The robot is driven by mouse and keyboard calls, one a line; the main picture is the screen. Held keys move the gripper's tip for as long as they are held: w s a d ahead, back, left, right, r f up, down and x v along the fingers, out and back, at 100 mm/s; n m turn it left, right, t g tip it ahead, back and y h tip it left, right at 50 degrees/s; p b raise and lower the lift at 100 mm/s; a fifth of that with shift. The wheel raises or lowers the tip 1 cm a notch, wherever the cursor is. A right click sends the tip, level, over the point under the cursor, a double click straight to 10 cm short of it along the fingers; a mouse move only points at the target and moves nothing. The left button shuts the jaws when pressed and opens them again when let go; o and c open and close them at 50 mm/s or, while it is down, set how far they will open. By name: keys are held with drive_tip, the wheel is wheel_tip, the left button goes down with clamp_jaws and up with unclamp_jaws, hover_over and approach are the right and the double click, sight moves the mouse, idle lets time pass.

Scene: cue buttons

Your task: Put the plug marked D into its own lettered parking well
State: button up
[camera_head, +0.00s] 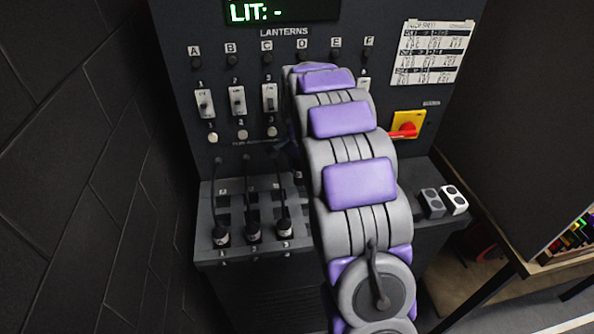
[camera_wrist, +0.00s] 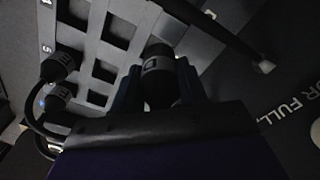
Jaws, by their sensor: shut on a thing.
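The plug marked D (camera_wrist: 158,72) is dark with a grey letter band and shows in the wrist view. My gripper (camera_wrist: 158,88) is shut on it, with one finger on each side. In the wrist view, a pale panel with several square dark wells (camera_wrist: 103,70) lies to the left of the plug, and the held plug looks apart from them. The plug's lower end is hidden, and I cannot read which well bears D. In the head view my arm hides the gripper and the plug. The bench's recessed rack (camera_head: 236,202) shows left of my arm.
Three dark plugs (camera_head: 253,231) stand at the bench's front, numbered below, with cables behind. Two plugs (camera_wrist: 60,66) show left in the wrist view. The upright panel carries lantern lamps, switches (camera_head: 238,100), a red knob (camera_head: 405,131) and a display reading "LIT: -" (camera_head: 258,12).

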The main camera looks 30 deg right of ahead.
drive_tip(key=shift+f, duration=0.1)
drive_tip(key=shift+d+f+b, duration=0.15)
drive_tip(key=shift+f+b, duration=0.2)
drive_tip(key=shift+f, duration=0.3)
drive_tip(key=shift+d+f+b, duration=0.15)
drive_tip(key=shift+f+b, duration=0.15)
drive_tip(key=shift+f, duration=0.3)
drive_tip(key=shift+d+f, duration=0.45)
drive_tip(key=shift+d, duration=0.25)
drive_tip(key=shift+d+f, duration=0.45)
drive_tip(key=shift+d, duration=0.25)
drive_tip(key=shift+a+f, duration=0.25)
drive_tip(key=shift+a, duration=0.3)
drive_tip(key=shift+a+f, duration=0.2)
drive_tip(key=shift+a, duration=0.35)
drive_tip(key=shift+s+d+f, duration=0.15)
drive_tip(key=shift+f, duration=0.15)
drive_tip(key=shift+d+f, duration=0.5)
drive_tip(key=shift+f, duration=0.1)
drive_tip(key=shift+a, duration=0.4)
